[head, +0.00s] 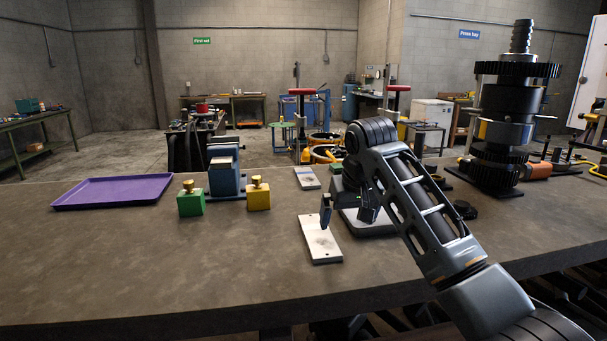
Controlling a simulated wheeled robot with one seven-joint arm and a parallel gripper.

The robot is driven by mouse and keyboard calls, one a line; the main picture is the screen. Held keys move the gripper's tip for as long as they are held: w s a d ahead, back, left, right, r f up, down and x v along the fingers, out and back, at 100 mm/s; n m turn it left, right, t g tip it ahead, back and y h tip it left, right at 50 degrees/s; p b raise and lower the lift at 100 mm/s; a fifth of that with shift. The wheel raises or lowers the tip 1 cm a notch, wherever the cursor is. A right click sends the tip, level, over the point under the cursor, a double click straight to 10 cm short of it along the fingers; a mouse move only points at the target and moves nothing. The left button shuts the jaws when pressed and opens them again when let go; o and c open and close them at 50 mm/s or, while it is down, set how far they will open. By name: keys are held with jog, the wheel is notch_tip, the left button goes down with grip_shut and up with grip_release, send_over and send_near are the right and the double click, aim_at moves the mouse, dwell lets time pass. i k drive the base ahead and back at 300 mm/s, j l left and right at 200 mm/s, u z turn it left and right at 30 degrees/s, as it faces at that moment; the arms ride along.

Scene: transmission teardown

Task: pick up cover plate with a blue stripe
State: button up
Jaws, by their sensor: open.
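Two pale cover plates lie on the workbench. The near plate (321,243) is flat, with small dark holes at its ends, and shows no clear stripe from here. The far plate (307,180) lies behind it and carries small coloured marks; I cannot tell for sure whether they form a blue stripe. My gripper (347,211) points down, open, with nothing seen between its fingers. Its left finger appears over the far part of the near plate and hides a bit of it. I cannot tell whether it touches.
A purple tray (112,203) lies at the left. A green block (191,206) and a yellow block (258,200), both with brass knobs, flank a blue vise-like fixture (226,180). A tall gear stack (507,105) stands at the right. The bench's front left is clear.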

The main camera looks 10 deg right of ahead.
aim_at(307, 180)
jog(key=i, duration=1.5)
